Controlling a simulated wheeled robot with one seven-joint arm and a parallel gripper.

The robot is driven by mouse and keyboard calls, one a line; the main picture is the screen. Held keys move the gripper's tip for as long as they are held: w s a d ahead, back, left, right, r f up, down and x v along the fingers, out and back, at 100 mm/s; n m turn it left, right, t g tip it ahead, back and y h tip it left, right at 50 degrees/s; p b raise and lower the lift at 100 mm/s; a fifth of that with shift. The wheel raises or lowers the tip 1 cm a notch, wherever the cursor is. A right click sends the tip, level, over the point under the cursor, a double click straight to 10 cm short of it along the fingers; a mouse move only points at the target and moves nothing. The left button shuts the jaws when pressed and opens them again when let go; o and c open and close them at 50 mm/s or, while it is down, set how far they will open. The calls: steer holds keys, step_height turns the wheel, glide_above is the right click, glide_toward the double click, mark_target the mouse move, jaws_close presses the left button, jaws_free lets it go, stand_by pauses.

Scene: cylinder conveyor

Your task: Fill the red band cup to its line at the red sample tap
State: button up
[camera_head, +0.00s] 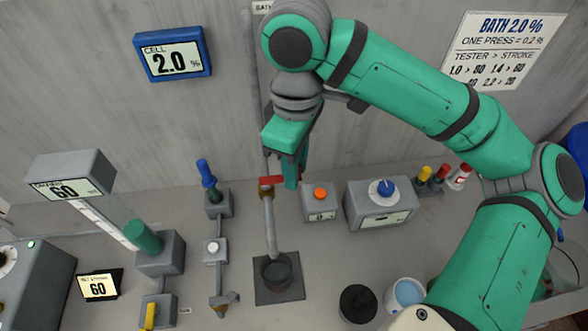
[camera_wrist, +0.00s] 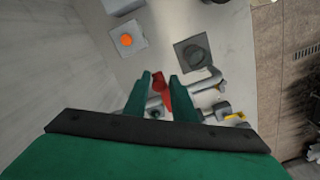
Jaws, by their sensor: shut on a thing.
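The red sample tap (camera_head: 268,212) is a grey upright pipe with a red handle (camera_head: 271,181) near its top. My gripper (camera_wrist: 161,79) is shut on the red handle, which shows between its two fingers in the wrist view. In the head view my fingers (camera_head: 290,174) reach down at the handle, and the arm hides part of the grip. A dark round cup (camera_head: 277,271) stands on a dark square pad (camera_head: 293,294) at the pipe's lower end; it also shows in the wrist view (camera_wrist: 195,56). I cannot make out its red band, line or fill level.
A box with an orange button (camera_head: 320,193) and a box with a blue knob (camera_head: 383,188) stand right of the tap. A blue-handled valve (camera_head: 207,175) stands left. A black round container (camera_head: 357,303) and a white cup with blue contents (camera_head: 407,292) are front right.

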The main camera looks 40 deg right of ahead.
steer(key=shift+d, duration=0.1)
stand_by(0.4)
steer(key=shift+s+a+m, duration=0.4)
steer(key=shift+a+m, duration=0.1)
steer(key=shift+m, duration=0.8)
steer(key=shift+s+a+m, duration=0.35)
steer(key=shift+a+m, duration=0.15)
steer(key=shift+m, duration=0.8)
steer(key=shift+s+a+m, duration=0.4)
steer(key=shift+a+m, duration=0.1)
steer(key=shift+m, duration=0.8)
stand_by(3.6)
